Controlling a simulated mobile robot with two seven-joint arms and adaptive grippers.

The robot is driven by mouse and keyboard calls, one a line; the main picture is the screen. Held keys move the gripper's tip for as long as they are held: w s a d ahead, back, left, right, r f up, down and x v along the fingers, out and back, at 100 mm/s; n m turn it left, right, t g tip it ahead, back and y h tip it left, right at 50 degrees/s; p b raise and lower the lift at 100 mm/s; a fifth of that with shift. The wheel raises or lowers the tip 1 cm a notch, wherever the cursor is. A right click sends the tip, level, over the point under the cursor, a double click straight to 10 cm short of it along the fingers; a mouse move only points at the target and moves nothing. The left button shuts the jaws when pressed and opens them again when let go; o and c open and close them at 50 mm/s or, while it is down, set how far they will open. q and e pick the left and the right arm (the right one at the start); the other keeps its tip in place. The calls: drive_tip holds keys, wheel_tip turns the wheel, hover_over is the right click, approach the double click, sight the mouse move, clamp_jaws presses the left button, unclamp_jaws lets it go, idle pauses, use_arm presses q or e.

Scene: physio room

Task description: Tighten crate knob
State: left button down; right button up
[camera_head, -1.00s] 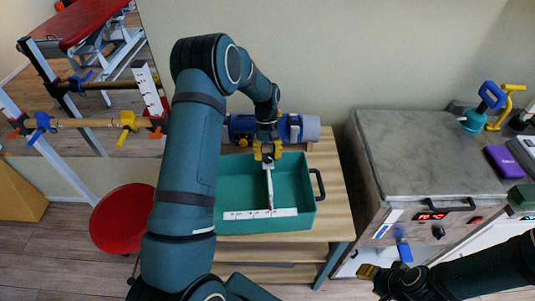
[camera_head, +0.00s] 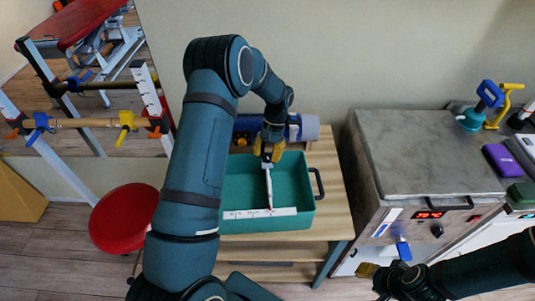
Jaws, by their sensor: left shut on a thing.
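A teal crate (camera_head: 306,218) stands on a wooden bench. Inside it, a long white ruler-like strip (camera_head: 246,213) lies along the near side. A second, narrow white piece with some red on it (camera_head: 268,188) runs from that strip up to my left gripper. My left gripper (camera_head: 268,162), with yellow fingers, is over the crate and shut on the upper end of this narrow piece. I cannot make out a separate knob; the fingers may hide it. My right gripper (camera_head: 368,271) is at the lower right, away from the crate; its finger gap is not clear.
A blue and grey roll (camera_head: 309,128) lies behind the crate. A metal cabinet (camera_head: 420,150) with a red display stands to the right, near my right arm. A red stool (camera_head: 122,218) is on the left. Bare bench top (camera_head: 330,200) shows right of the crate.

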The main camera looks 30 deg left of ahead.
use_arm(q)
drive_tip(key=shift+f, duration=0.1)
drive_tip(key=c, duration=0.6)
unclamp_jaws()
drive_tip(key=v, duration=1.2)
